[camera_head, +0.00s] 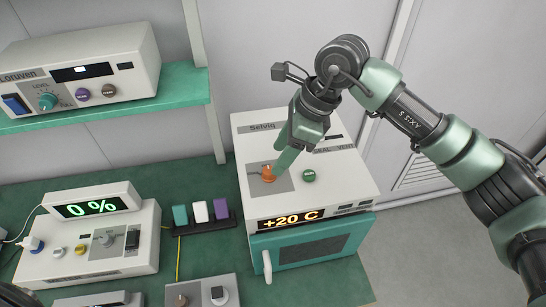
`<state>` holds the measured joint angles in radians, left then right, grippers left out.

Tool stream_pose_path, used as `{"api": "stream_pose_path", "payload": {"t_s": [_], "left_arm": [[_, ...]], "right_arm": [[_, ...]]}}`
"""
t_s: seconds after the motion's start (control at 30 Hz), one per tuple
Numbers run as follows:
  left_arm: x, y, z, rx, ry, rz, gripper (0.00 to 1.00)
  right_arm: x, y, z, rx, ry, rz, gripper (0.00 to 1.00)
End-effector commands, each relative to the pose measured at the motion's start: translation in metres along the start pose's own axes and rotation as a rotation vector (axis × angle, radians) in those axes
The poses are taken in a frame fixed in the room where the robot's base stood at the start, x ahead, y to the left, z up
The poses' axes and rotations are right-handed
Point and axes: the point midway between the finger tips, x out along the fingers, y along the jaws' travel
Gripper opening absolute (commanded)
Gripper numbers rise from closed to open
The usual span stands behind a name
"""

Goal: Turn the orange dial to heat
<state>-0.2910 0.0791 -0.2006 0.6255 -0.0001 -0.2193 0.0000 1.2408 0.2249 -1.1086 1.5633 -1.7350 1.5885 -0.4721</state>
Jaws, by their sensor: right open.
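The orange dial (268,174) sits on a grey plate on the top of the white and teal device (338,181). The device's display (291,219) reads "+20 C". My right gripper (278,170) points down at the dial, with its green finger close beside the dial's upper right. The fingers overlap in this view, and I cannot tell whether they touch the dial. The dial's markings are too small or hidden to read. My left gripper is not in view.
A green button (308,175) is right of the dial. A white unit (91,241) showing "0 %" stands at left. A rack with teal, white and purple blocks (200,211) lies between. A teal shelf (180,86) holds another device (84,72). A white handle (267,266) sticks out in front.

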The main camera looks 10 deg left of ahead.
Motion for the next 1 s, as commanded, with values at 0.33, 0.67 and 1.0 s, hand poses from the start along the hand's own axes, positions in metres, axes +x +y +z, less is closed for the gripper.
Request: {"api": "stream_pose_path", "payload": {"t_s": [0.33,0.67,1.0], "left_arm": [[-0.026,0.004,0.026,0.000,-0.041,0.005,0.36],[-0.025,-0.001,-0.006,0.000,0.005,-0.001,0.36],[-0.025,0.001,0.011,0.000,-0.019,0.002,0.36]], "right_arm": [[0.047,0.001,0.001,0.002,-0.003,0.003,0.51],[0.054,0.000,0.001,0.001,-0.003,0.001,0.51],[0.054,0.000,0.001,0.002,-0.003,0.000,0.00]]}}
